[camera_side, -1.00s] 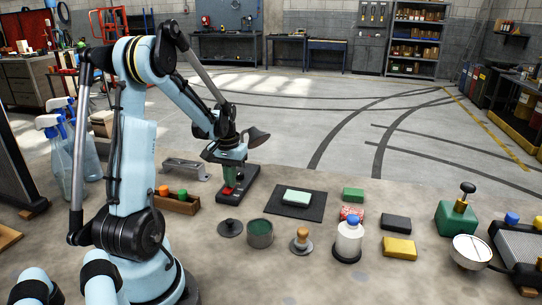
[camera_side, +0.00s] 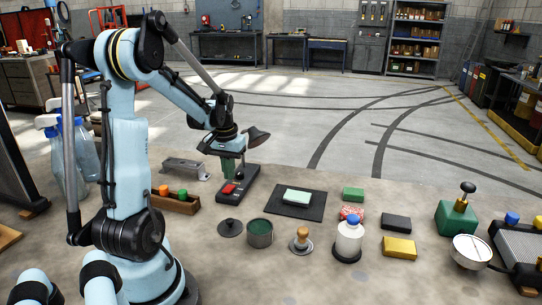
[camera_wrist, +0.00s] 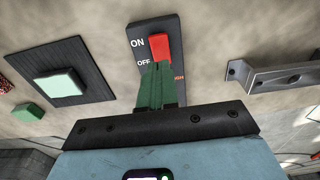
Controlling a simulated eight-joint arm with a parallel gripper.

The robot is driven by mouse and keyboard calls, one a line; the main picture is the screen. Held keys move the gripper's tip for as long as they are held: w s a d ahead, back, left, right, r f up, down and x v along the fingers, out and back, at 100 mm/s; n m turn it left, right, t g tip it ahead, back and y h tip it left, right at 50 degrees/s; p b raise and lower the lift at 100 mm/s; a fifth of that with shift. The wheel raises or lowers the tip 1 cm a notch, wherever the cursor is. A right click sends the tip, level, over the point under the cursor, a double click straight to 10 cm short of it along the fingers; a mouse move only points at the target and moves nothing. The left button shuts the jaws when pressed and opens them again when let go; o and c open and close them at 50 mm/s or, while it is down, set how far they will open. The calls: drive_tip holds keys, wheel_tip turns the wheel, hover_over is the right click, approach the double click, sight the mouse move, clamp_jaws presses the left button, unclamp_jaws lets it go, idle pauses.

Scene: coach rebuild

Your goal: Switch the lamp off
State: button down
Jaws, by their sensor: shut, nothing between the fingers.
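The lamp's black base (camera_side: 238,184) lies on the floor-like work surface, with a red rocker switch (camera_side: 229,188) on it. The grey lamp head (camera_side: 257,136) shows beside my wrist; no clear glow is visible. In the wrist view the red switch (camera_wrist: 160,47) sits beside the white ON and OFF labels, and the fingertips cover part of the base below it. My gripper (camera_side: 228,173) has green fingers, shut and empty, just above the switch and seemingly apart from it. The shut fingers also show in the wrist view (camera_wrist: 156,72).
A wooden tray (camera_side: 178,205) with orange and green knobs stands to the left of the base. A metal bracket (camera_side: 185,168) lies behind it. A black mat (camera_side: 312,213) with a pale green block (camera_side: 297,197) lies to the right. A green-filled tin (camera_side: 260,236) stands in front.

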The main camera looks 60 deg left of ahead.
sight(230, 187)
wheel_tip(230, 187, up, 11)
drive_tip(key=w+d+f+m+t, duration=0.1)
drive_tip(key=d+m+t, duration=0.2)
drive_tip(key=d, duration=1.1)
drive_tip(key=w+d+f+m+t, duration=0.2)
drive_tip(key=d+m, duration=0.4)
drive_tip(key=d, duration=0.8)
drive_tip(key=shift+t, duration=0.9)
drive_tip(key=shift+w+d+f, duration=0.1)
